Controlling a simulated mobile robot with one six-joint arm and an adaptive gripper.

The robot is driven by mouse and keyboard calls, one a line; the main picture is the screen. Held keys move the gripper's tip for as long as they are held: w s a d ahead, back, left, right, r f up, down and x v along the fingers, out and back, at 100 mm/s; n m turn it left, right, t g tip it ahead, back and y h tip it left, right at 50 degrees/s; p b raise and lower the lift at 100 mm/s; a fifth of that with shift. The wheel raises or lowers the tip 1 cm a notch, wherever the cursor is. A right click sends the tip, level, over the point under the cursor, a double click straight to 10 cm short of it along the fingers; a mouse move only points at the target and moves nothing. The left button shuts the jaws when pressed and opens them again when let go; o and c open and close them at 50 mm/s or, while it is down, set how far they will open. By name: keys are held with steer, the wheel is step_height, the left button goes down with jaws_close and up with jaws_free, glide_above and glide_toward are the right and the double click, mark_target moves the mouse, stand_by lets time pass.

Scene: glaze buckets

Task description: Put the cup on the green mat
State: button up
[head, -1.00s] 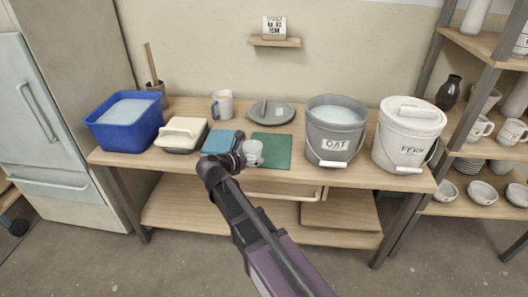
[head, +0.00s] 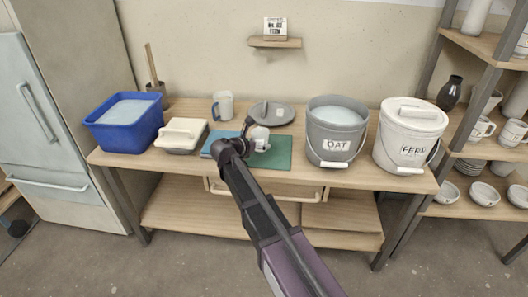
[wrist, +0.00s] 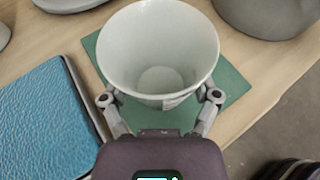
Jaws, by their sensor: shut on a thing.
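My gripper (wrist: 160,98) is shut on a pale, empty-looking cup (wrist: 158,45), with one finger on each side of it. The cup is upright with its opening up. In the head view the cup (head: 260,137) shows against the far part of the green mat (head: 278,157). In the wrist view the green mat (wrist: 234,88) shows on both sides of the cup, beneath it. I cannot tell whether the cup's base touches the mat or is a little above it. My arm hides part of the mat in the head view.
A blue textured pad (wrist: 42,125) lies just left of the mat. A grey plate (head: 272,113) and a mug (head: 222,105) stand behind. The OAT bucket (head: 335,148) is close on the right, with the lidded FERN bucket (head: 405,150) beyond it.

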mark_target(258, 151)
steer(key=shift+f+b, duration=1.75)
steer(key=shift+f, duration=0.25)
steer(key=o, duration=1.1)
steer(key=shift+r, duration=0.1)
steer(key=shift+r, duration=0.1)
steer(key=shift+r, duration=0.15)
steer(key=shift+s+a+r+p, duration=0.15)
steer(key=shift+s+a+p, duration=0.05)
steer(key=shift+s+p, duration=0.15)
steer(key=p+v, duration=0.4)
steer(key=v, duration=0.7)
steer(key=shift+a, duration=0.15)
